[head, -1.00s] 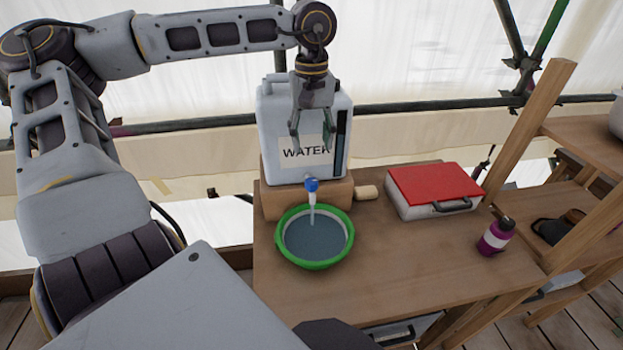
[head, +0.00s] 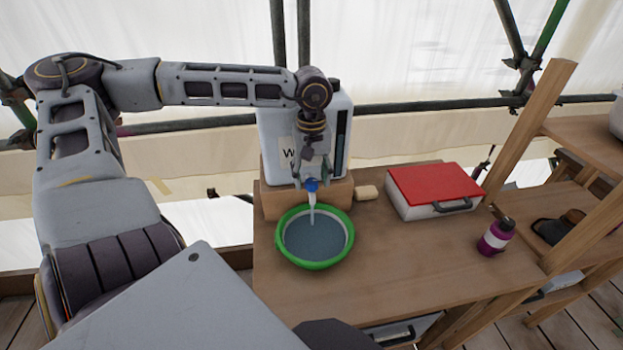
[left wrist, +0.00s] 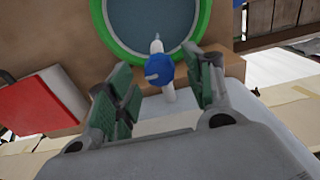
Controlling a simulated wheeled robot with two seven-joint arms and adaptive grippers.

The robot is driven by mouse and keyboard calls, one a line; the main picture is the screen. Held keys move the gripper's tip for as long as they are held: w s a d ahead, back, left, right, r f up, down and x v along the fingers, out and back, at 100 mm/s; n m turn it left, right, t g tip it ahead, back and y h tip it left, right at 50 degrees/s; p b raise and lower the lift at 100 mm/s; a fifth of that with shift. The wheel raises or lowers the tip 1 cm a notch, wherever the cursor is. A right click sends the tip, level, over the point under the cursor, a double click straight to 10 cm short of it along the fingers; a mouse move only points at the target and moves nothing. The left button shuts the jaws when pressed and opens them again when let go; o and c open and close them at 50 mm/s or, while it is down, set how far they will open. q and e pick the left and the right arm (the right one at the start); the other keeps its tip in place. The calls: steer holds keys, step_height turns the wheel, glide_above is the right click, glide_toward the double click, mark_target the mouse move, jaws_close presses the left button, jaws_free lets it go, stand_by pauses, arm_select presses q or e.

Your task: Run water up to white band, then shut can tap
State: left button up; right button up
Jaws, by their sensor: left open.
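The white water can (head: 275,125) stands on a wooden block (head: 272,203), its label partly hidden by my left arm. Its tap (head: 312,186) has a blue knob, and a stream of water runs from the spout into the green-rimmed bowl (head: 316,265). My left gripper (head: 311,178) is open, pointing down just above the tap. In the left wrist view the blue knob (left wrist: 158,69) lies between the open fingers, near their tips, with gaps on both sides. My right gripper is not in view.
A white case with a red lid (head: 435,185) and a purple bottle (head: 496,237) stand to the right on the wooden table (head: 400,260). A small wooden piece (head: 367,192) lies beside the block. Wooden shelves (head: 575,130) rise at the right; scaffold poles run behind.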

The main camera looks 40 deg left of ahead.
arm_select(q)
steer(key=shift+f, duration=0.6)
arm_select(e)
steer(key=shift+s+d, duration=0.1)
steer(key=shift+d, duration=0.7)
arm_select(q)
steer(key=shift+c, duration=0.2)
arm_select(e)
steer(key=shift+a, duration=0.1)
arm_select(q)
steer(key=c, duration=1)
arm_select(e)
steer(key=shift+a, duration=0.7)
